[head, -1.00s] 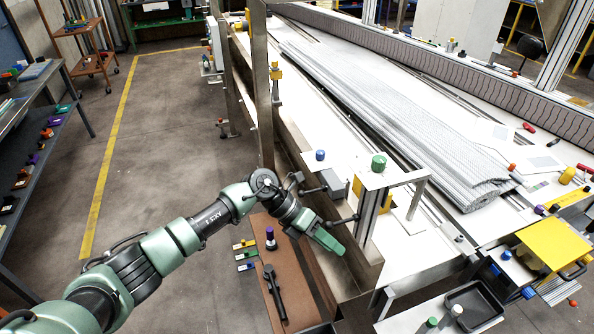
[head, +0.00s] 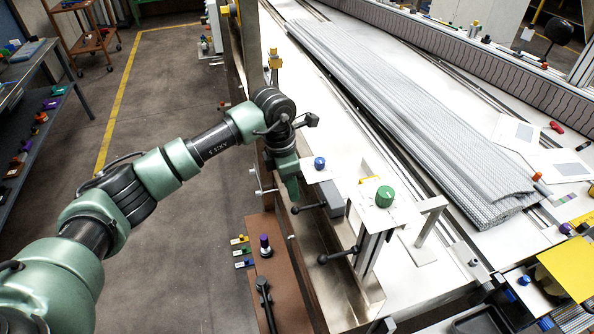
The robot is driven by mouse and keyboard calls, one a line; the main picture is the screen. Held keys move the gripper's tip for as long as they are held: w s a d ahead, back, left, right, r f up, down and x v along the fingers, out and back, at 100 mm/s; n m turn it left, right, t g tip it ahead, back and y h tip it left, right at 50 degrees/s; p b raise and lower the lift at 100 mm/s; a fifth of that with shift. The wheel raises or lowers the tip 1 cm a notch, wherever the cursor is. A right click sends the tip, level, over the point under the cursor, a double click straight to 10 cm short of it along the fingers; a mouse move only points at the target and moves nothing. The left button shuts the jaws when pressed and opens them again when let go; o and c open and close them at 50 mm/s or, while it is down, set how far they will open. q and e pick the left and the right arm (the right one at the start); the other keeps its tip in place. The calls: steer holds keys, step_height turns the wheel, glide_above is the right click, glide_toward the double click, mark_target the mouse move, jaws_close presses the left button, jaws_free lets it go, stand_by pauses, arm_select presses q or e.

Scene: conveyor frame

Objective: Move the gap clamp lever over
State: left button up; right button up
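Two black levers with round knobs stick out to the left from the conveyor frame's near side. The farther lever (head: 308,208) is below the blue-knobbed plate, and the nearer lever (head: 338,255) is by the green-knobbed post. I cannot tell which one is the gap clamp lever. My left gripper (head: 291,188) points down over the frame's edge, just beyond and above the farther lever's knob. It looks apart from that lever, though contact is hard to judge. Its fingers are seen edge-on, so their opening is hidden. My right gripper is out of view.
A blue knob (head: 319,163) and a green knob (head: 384,196) top the frame nearby. A brown bench (head: 282,275) with a purple-topped item (head: 264,242) lies below. The floor to the left is open.

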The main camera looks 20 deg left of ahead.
mark_target(295, 208)
arm_select(q)
steer(key=shift+f, duration=0.25)
steer(key=f+b, duration=0.2)
steer(key=s+f+b, duration=0.1)
steer(key=f, duration=0.1)
steer(key=shift+s+d, duration=0.1)
steer(key=shift+d, duration=0.2)
steer(key=f, duration=0.1)
steer(key=f+b, duration=0.1)
steer(key=shift+w+d+f, duration=0.15)
steer(key=shift+w+f, duration=0.2)
steer(key=shift+w, duration=0.05)
steer(key=c, duration=0.6)
jaws_close()
steer(key=shift+w+r, duration=0.1)
steer(key=shift+r, duration=0.35)
steer(key=shift+d+r+p, duration=0.2)
steer(key=shift+r+p, duration=0.35)
steer(key=shift+r, duration=0.15)
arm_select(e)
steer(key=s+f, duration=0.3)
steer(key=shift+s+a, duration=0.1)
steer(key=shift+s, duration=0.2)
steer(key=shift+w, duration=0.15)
